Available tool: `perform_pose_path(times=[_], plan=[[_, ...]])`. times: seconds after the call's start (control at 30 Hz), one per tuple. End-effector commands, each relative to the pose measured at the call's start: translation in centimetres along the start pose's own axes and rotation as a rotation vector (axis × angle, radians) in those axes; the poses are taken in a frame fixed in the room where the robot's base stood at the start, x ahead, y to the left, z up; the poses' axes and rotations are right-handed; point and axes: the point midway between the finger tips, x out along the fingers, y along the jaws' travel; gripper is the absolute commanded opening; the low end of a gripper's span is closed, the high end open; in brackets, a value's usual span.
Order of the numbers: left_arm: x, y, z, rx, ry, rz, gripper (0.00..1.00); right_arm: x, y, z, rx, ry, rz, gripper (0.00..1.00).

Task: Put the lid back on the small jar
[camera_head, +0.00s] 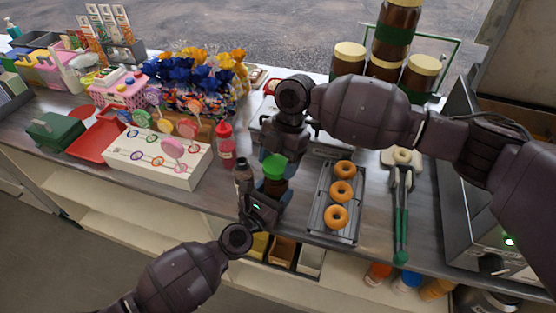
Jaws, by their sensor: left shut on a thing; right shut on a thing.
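The small jar (275,186) has a dark brown body and stands out near the counter's front edge, partly hidden by my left gripper. My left gripper (262,195) comes from the front and is shut on the jar's body. The green lid (273,167) is directly over the jar's mouth. My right gripper (275,153) reaches down from above and is shut on the lid. Its fingertips are partly hidden behind the lid. I cannot tell whether the lid touches the rim or sits slightly above it.
A rack (323,216) with three doughnuts stands just right of the jar. A red bottle (226,146) and a white lollipop box (183,178) are to the left. Green-handled tongs (402,210) lie at the right. Large brown jars (383,68) are stacked behind my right arm.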

Motion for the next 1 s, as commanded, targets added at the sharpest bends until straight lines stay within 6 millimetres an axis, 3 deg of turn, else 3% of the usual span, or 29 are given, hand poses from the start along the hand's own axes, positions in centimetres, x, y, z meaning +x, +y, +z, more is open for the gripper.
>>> perform_pose_path(times=[0.47, 1.0], plan=[[0.0, 0.0, 0.0, 0.0, 0.0, 0.0, 0.21, 1.7, 0.0, 0.6, 0.001, 0.001, 0.0, 0.42], [0.0, 0.0, 0.0, 0.0, 0.0, 0.0, 0.21, 1.7, 0.0, 0.6, 0.0, 0.0, 0.0, 0.42]])
